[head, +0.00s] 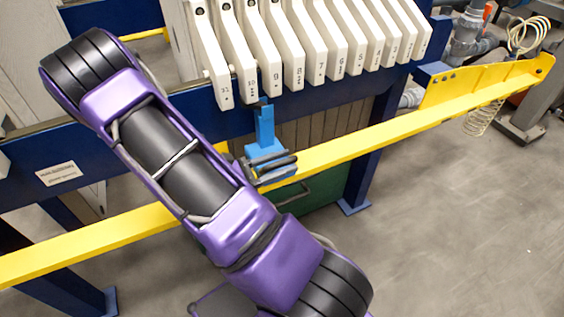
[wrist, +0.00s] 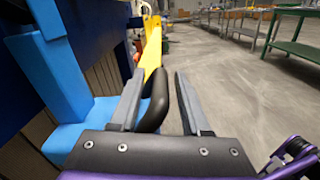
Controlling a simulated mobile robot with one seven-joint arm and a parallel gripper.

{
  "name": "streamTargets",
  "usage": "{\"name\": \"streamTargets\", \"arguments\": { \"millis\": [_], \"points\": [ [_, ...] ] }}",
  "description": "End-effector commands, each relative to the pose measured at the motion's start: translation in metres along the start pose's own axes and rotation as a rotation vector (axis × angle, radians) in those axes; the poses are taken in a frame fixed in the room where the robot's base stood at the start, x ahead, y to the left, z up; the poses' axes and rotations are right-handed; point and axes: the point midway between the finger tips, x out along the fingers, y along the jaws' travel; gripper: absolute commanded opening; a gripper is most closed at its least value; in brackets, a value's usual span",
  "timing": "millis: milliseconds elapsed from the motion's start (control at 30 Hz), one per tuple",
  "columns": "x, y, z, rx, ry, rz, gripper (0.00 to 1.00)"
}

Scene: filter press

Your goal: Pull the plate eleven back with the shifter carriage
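Plate eleven (head: 213,65) is a white upright plate marked 11, at the left end of the row hanging on the press in the head view. The blue shifter carriage (head: 265,128) sits on the yellow rail, its post below plates ten and nine. In the wrist view the carriage (wrist: 62,75) is at the left. My gripper (wrist: 160,75) is at the carriage, with its two grey fingers apart. A black rounded handle (wrist: 157,100) lies between them, close to the left finger, with a gap to the right one. Whether the handle touches the left finger I cannot tell.
The yellow rail (head: 400,125) runs along the press front, below a dark blue beam (head: 345,85). Plate ten (head: 240,60) stands just right of plate eleven, with more plates beyond. Open grey floor (head: 450,230) lies in front. Green tables (wrist: 295,45) stand far off.

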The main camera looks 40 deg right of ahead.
Motion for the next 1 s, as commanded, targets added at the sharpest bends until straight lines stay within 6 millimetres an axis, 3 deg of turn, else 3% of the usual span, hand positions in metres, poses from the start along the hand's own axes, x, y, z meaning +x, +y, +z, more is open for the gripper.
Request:
{"name": "streamTargets", "arguments": {
  "millis": [33, 233, 1000],
  "points": [
    [-0.0001, 0.0000, 0.0000, 0.000, 0.000, 0.000, 0.36],
    [-0.0002, -0.0006, -0.0002, -0.001, 0.000, -0.001, 0.00],
    [0.0001, -0.0042, -0.0015, -0.009, 0.000, -0.006, 0.00]
  ]
}}
